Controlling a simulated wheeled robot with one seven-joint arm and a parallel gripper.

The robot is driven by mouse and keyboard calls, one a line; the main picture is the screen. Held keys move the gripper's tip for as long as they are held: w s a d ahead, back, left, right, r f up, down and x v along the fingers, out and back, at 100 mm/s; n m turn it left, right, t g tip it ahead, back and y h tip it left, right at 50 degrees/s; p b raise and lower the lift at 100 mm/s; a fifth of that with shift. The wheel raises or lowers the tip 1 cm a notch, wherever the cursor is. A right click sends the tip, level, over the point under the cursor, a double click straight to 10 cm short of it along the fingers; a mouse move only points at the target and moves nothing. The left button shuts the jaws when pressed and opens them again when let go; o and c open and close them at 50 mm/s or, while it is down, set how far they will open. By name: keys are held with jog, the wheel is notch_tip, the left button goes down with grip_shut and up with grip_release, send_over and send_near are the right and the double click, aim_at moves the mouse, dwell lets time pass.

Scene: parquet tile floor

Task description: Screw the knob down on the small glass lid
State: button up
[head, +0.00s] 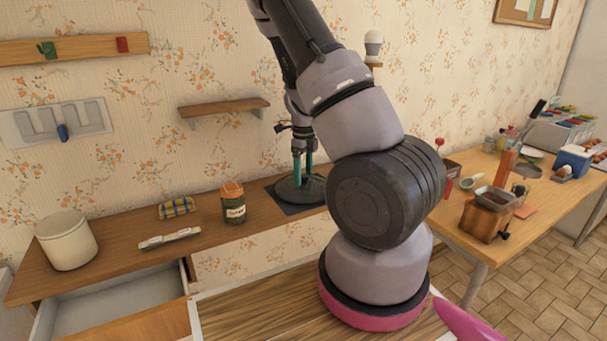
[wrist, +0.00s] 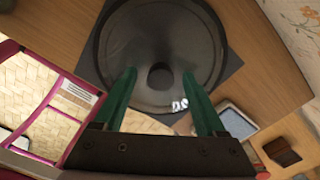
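The small glass lid (wrist: 125,40) is a dark, see-through disc with a pale rim, lying on a dark square mat (wrist: 229,62). It also shows in the head view (head: 318,188) on the wooden counter, partly hidden by my arm. The round dark knob (wrist: 160,77) is at the lid's centre. My gripper (wrist: 160,74) is over the lid, its two teal fingers spread apart. In the wrist view, the fingertips appear on either side of the knob with gaps. In the head view my gripper (head: 303,166) points down over the lid; I cannot tell its exact height.
On the counter are a labelled jar (head: 233,203), a checked cloth (head: 177,208), a pale flat tool (head: 169,238) and a white pot (head: 67,240). A drawer (head: 110,308) is open below. A wall shelf (head: 223,107) hangs near my gripper. A cluttered table (head: 455,225) is at right.

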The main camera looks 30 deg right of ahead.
aim_at(303, 176)
notch_tip(303, 176, up, 11)
dwell(0.7)
jog(key=shift+f, duration=0.1)
jog(key=s+a+r+n+t, duration=0.2)
jog(key=s+a+r+n, duration=0.2)
jog(key=s+r+n, duration=0.2)
jog(key=s+a+r+n+t+y, duration=0.1)
jog(key=s+a+r+n+t, duration=0.1)
jog(key=s+a+r+n, duration=0.3)
jog(key=s+a+r+n+t+y, duration=0.1)
jog(key=s+a+r+n+t, duration=0.2)
jog(key=s+r+n, duration=0.5)
notch_tip(303, 176, up, 4)
jog(key=a+n, duration=0.1)
jog(key=n, duration=0.5)
jog(key=shift+s+a+r, duration=0.15)
jog(key=shift+s+r, duration=0.05)
jog(key=shift+s, duration=0.15)
